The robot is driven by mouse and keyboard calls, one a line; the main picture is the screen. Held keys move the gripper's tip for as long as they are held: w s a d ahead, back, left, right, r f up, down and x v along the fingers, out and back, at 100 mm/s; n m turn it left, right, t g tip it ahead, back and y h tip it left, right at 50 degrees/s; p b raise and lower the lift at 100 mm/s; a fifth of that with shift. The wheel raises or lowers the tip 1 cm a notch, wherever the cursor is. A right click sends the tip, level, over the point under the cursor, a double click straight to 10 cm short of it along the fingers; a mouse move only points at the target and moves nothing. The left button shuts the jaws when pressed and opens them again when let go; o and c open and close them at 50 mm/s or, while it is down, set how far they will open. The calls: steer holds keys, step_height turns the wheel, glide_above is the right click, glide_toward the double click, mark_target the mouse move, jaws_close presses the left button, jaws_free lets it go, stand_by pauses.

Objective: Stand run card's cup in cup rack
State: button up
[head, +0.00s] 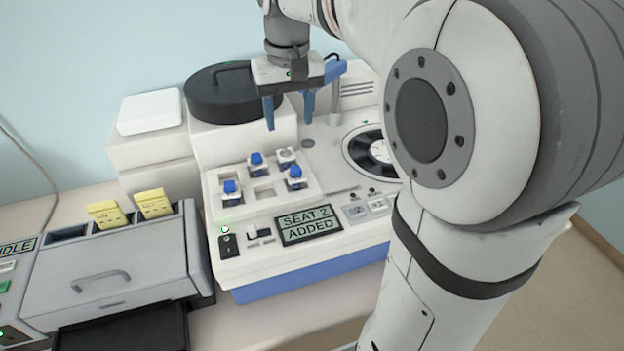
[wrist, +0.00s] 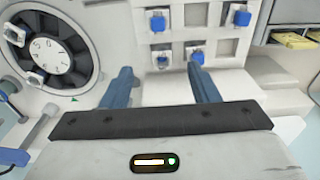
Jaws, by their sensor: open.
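My gripper (head: 289,124) hangs open and empty above the back of the white machine, its blue fingers apart. It also shows in the wrist view (wrist: 160,68). Several blue-topped white cups stand in the square seats of a white rack (head: 313,192). They are a front-left cup (head: 230,187), a back-middle cup (head: 257,160), a back-right cup (head: 286,157) and a right cup (head: 295,175). One front seat (head: 263,192) is empty. Yellow cards (head: 154,203) stand in slots of the grey box at left; their writing is too small to read.
A display (head: 309,225) reads "SEAT 2 ADDED". A black dial disc (head: 370,150) is partly behind my arm; two small white pieces sit at its edge in the wrist view. A round black lid (head: 232,92) stands behind the rack. The grey box (head: 110,270) has a handle.

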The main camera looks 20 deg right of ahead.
steer(key=s+f+t, duration=0.1)
steer(key=s+f, duration=0.4)
steer(key=s, duration=0.3)
steer(key=s+f+t, duration=0.1)
steer(key=s+f, duration=0.5)
steer(key=s, duration=0.3)
steer(key=shift+s+d+t, duration=0.2)
steer(key=shift+t, duration=0.2)
stand_by(0.4)
